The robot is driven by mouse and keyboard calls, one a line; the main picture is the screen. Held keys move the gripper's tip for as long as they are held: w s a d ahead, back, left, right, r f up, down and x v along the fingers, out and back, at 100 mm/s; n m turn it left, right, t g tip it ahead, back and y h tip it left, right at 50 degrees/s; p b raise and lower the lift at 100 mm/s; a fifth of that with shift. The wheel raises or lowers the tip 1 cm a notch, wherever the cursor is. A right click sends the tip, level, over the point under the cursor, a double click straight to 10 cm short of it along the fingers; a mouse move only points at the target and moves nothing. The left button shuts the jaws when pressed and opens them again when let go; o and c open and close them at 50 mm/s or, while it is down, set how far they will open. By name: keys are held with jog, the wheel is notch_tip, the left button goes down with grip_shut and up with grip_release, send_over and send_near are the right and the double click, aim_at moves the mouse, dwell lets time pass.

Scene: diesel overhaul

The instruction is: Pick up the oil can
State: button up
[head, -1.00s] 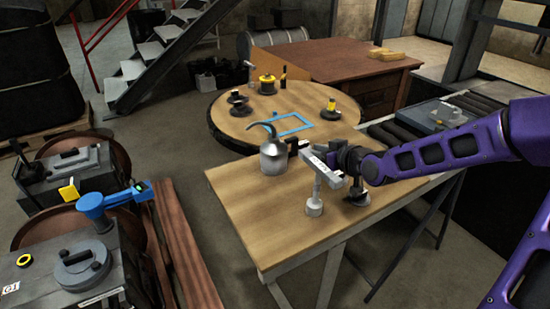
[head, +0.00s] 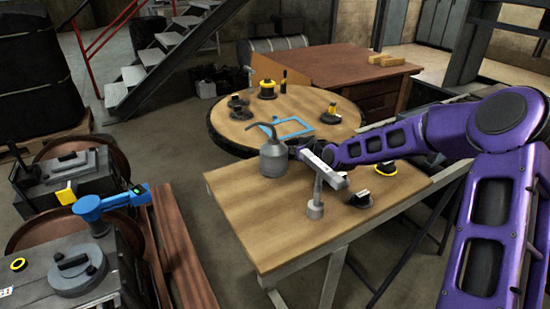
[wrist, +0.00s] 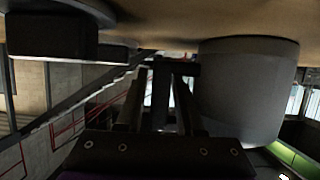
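The oil can (head: 274,160) is a grey metal can with a rounded shoulder and a thin bent spout. It stands upright on the near wooden table (head: 250,225). My gripper (head: 297,151) is just right of the can in the head view, low over the table and pointing leftward. In the wrist view, which looks upside down, the fingers (wrist: 165,75) appear parted with nothing held between them. A large grey round body, seemingly the oil can (wrist: 245,90), stands right of the fingers, outside the gap. I cannot tell whether they touch.
A grey post on a round base (head: 316,208) and a dark flanged part (head: 359,199) stand under and near my arm. A round table (head: 225,125) behind holds a blue frame (head: 287,128) and several small parts. The near table's front left is clear.

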jog(key=shift+w, duration=0.1)
jog(key=shift+c, duration=0.3)
grip_shut()
dwell(1.1)
